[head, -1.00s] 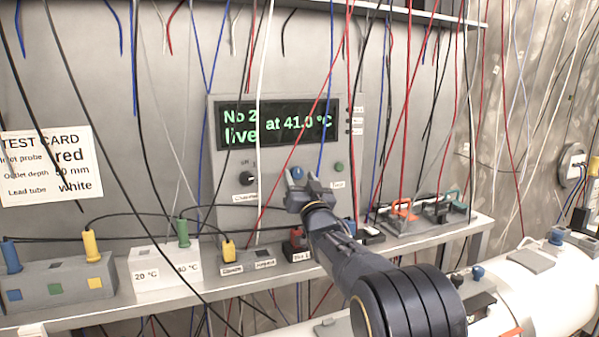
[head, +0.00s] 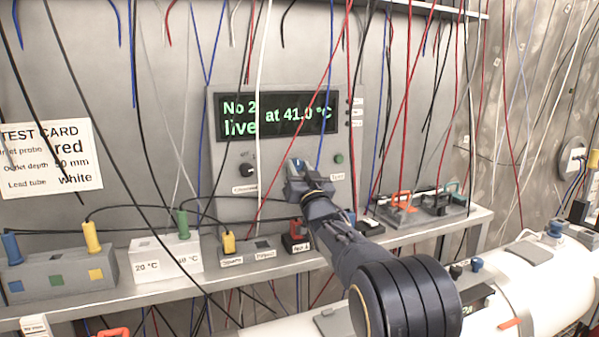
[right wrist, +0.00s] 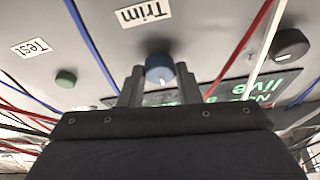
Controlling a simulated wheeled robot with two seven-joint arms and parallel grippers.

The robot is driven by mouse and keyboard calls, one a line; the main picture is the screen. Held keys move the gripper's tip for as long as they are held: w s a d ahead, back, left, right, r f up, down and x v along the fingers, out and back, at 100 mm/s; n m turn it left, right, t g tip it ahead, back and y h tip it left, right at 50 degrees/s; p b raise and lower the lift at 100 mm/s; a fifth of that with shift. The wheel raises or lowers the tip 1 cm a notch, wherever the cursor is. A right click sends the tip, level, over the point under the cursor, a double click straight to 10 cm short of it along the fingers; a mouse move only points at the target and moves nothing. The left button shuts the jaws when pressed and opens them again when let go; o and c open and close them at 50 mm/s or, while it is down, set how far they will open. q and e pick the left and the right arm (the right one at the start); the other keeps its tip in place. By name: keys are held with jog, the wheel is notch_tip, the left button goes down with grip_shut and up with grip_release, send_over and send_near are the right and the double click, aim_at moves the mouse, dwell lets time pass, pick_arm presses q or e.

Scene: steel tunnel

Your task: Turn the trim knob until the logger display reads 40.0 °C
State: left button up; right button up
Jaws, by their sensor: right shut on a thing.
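The logger display (head: 275,127) on the grey panel reads "No 2 live at 41.0 °C" in green. My right gripper (head: 298,168) is at the panel below the display and hides most of the trim knob in the head view. In the right wrist view the blue trim knob (right wrist: 159,68), with a pale pointer mark, sits between the two fingers of my right gripper (right wrist: 160,80), under a "Trim" label. The fingers are shut on it. My left gripper is in neither view.
A black knob (head: 246,171) is left of the gripper and a green button (head: 338,158) right of it. Many loose wires hang in front of the panel. The shelf (head: 215,283) below carries a block with 20 °C and 40 °C labels (head: 165,258) and several sockets.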

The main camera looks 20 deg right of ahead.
jog(key=shift+d+f+n+y+b, duration=0.1)
jog(key=shift+n+y+b, duration=0.2)
jog(key=shift+n+b, duration=0.3)
jog(key=shift+d+f+n+y+b, duration=0.1)
jog(key=shift+n+y+b, duration=0.2)
jog(key=shift+n+b, duration=0.25)
jog(key=n+y, duration=0.1)
jog(key=n, duration=0.1)
jog(key=shift+r+n+y, duration=0.15)
jog(key=shift+n+y, duration=0.15)
jog(key=shift+n, duration=0.05)
jog(key=shift+r+n+y, duration=0.1)
jog(key=shift+n+y, duration=0.3)
jog(key=shift+n, duration=0.3)
jog(key=n+y, duration=0.1)
jog(key=n, duration=0.1)
jog(key=n+y+p, duration=0.1)
jog(key=n, duration=0.2)
jog(key=shift+d+r+g, duration=0.1)
jog(key=shift+r+g, duration=0.05)
jog(key=shift+g, duration=0.15)
jog(key=shift+n+g+y+p, duration=0.6)
jog(key=shift+n+y+p, duration=0.55)
jog(key=shift+n, duration=1.15)
jog(key=o, duration=1)
jog(key=shift+c, duration=0.2)
